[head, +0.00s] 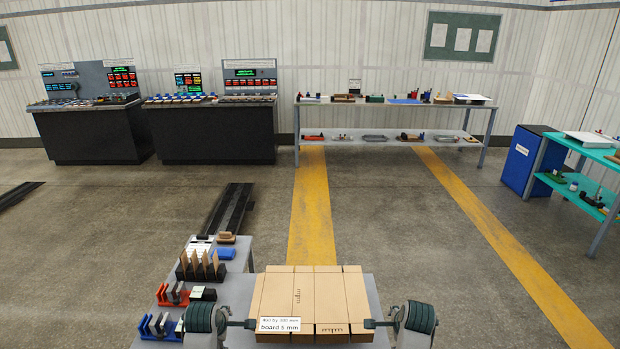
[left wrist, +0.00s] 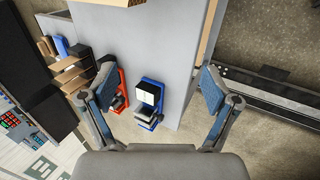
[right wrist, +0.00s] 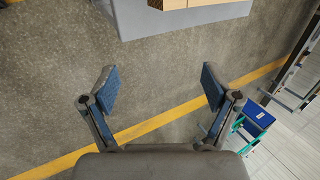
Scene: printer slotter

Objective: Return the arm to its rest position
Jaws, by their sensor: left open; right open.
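My left gripper (left wrist: 160,95) is open and empty in the left wrist view. Its two blue-padded fingers are spread above a grey table (left wrist: 175,25). A blue holder (left wrist: 157,92) and a red holder (left wrist: 122,78) show between the fingers; I cannot tell the height above them. My right gripper (right wrist: 160,88) is open and empty in the right wrist view. Concrete floor and a yellow line show between its fingers. Cardboard (right wrist: 180,3) lies on the table near the top of that view.
Flat cardboard (head: 303,292) with a size label lies on the near table. Red (head: 172,295) and blue (head: 160,325) holders and a rack of upright pieces (head: 200,268) stand to its left. Consoles (head: 215,115) and a shelved bench (head: 392,105) stand far back. The floor between is mostly clear.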

